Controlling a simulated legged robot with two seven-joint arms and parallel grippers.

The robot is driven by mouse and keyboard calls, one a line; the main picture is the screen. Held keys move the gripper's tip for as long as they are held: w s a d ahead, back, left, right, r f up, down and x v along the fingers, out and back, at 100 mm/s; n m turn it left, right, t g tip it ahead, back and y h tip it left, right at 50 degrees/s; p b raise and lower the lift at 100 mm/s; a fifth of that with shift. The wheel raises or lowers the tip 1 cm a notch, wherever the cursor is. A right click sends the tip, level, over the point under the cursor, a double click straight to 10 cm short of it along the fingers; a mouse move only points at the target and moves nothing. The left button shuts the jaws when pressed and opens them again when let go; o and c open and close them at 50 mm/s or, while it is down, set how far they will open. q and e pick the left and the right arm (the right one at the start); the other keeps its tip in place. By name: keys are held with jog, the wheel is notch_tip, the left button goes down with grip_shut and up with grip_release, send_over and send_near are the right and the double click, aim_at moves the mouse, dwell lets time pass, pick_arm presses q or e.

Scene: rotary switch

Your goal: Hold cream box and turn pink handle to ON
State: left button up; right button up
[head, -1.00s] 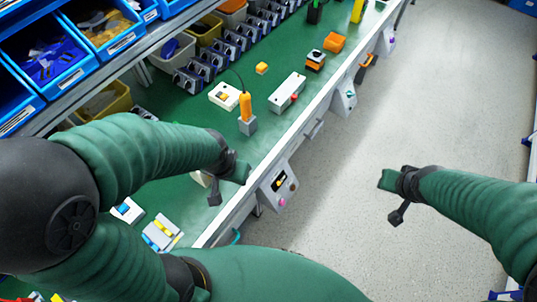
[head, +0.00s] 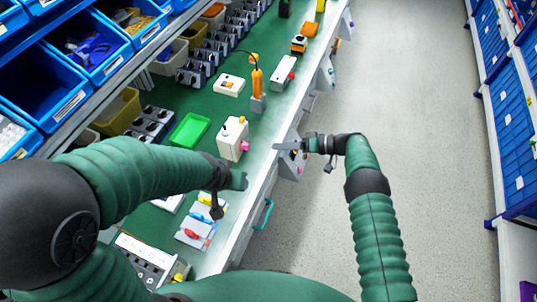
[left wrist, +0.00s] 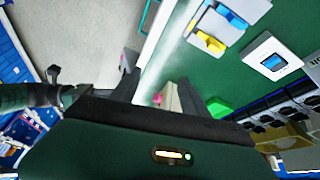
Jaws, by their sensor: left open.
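The cream box (head: 233,138) stands upright on the green bench top near its front edge. Its pink handle (head: 245,146) is on the right side. My left gripper (head: 240,180) is open and empty, nearer to me than the box and apart from it. In the left wrist view, the pink handle (left wrist: 158,99) and part of the box (left wrist: 172,99) show between the open fingers (left wrist: 158,70). My right gripper (head: 284,146) is at the bench's front edge, right of the handle and apart from it; its finger opening cannot be made out.
A green tray (head: 190,131) lies left of the box. A white box with a red knob (head: 284,71) and an orange-handled device (head: 257,82) stand farther back. Coloured switches (head: 196,229) lie nearer. Blue bins (head: 40,75) line the left. The floor at right is clear.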

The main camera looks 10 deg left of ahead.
pick_arm(q)
jog(key=w+d+n+t+y, duration=0.15)
jog(key=w+d+t, duration=0.3)
jog(key=w, duration=0.65)
jog(key=w+d+n+t+y, duration=0.1)
jog(key=w+d+n+t, duration=0.3)
jog(key=w, duration=0.6)
jog(key=n+g+y, duration=0.3)
jog(key=n+y, duration=0.2)
jog(key=y, duration=0.8)
send_near(229, 133)
jog(key=x, duration=1.1)
jog(key=shift+w+a, duration=0.1)
jog(key=shift+a, duration=0.15)
jog(key=shift+w+a+f, duration=0.1)
jog(key=shift+a, duration=0.2)
jog(key=shift+d, duration=0.2)
jog(key=c, duration=0.6)
grip_shut()
pick_arm(e)
jog(key=shift+a+r, duration=0.1)
jog(key=shift+a, duration=0.45)
